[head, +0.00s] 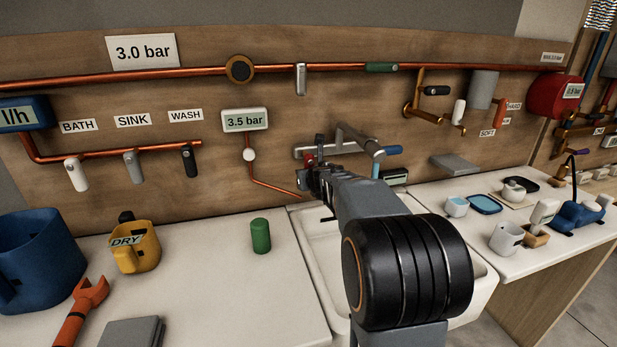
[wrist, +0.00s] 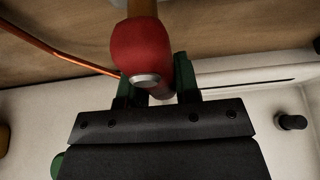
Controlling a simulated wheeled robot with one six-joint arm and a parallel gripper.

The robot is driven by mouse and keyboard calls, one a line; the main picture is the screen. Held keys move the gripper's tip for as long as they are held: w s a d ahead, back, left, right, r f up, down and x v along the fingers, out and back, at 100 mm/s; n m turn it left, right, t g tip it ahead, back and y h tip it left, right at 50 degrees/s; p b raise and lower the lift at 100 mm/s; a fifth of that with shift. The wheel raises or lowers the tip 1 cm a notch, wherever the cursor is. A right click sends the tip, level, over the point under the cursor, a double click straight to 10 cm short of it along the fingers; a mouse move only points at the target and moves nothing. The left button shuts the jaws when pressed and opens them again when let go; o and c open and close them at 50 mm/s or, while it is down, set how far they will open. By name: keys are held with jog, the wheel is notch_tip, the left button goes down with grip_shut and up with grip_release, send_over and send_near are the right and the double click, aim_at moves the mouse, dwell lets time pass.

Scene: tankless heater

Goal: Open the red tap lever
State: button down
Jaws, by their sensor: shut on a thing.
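The red tap lever (wrist: 140,50) is large in the wrist view, a rounded red knob with a grey metal end. In the head view only a small red part (head: 309,160) of it shows, at the left of the grey tap body (head: 345,145) above the sink. My gripper (wrist: 155,84) has its dark green fingers on either side of the lever's lower part and is shut on it. In the head view my gripper (head: 318,178) is at the tap, and my arm hides much of the sink and the lever.
The white sink (head: 325,245) lies below my arm. A green cylinder (head: 261,236), a yellow DRY cup (head: 137,248) and a red wrench (head: 85,305) are on the left counter. A copper pipe (head: 275,187) runs along the wall just left of the tap.

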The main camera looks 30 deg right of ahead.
jog(key=c, duration=0.8)
grip_release()
jog(key=shift+c, duration=0.2)
jog(key=shift+s, duration=0.1)
jog(key=p+v, duration=0.4)
jog(key=v, duration=0.9)
jog(key=shift+s+r, duration=0.25)
